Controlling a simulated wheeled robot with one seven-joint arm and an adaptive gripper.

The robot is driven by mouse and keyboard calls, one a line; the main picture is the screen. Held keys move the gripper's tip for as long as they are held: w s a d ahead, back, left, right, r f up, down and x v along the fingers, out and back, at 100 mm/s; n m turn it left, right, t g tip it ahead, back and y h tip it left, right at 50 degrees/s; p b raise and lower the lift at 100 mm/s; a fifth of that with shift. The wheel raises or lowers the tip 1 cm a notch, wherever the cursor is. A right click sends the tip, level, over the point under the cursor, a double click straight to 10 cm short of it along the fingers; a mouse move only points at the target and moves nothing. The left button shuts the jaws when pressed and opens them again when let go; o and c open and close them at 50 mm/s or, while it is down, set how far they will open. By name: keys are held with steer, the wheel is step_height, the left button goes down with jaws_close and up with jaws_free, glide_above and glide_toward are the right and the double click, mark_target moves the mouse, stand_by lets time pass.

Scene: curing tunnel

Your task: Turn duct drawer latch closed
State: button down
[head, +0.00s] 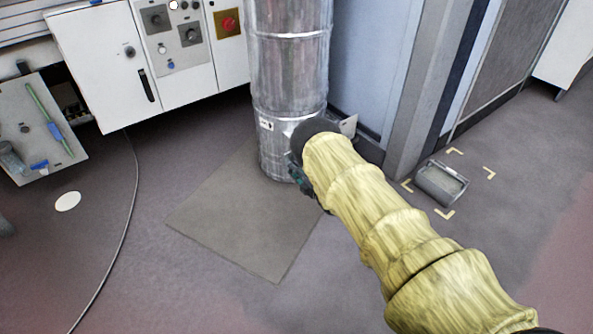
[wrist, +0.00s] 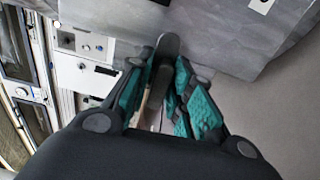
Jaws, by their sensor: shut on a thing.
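The silver duct (head: 288,70) stands upright in the upper middle of the head view, with a small white label low on its front. My gripper (head: 299,172) is at the duct's lower right side, mostly hidden behind my yellow-sleeved arm. In the wrist view my gripper (wrist: 161,88) has its teal-padded fingers closed about a dark, narrow lever, which looks like the latch (wrist: 167,46). The lever stands against a grey metal face (wrist: 215,35). The latch is hidden in the head view, and its exact angle on the drawer cannot be told.
A grey metal bin (head: 440,184) sits on the floor at right inside yellow corner marks. White cabinets with a control panel (head: 180,35) stand behind left. A tilted tray of tools (head: 40,125) is at far left. A flat floor plate (head: 245,215) lies before the duct.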

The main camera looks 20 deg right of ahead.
steer(key=c, duration=1.4)
jaws_free()
steer(key=shift+c, duration=0.2)
steer(key=v, duration=1.2)
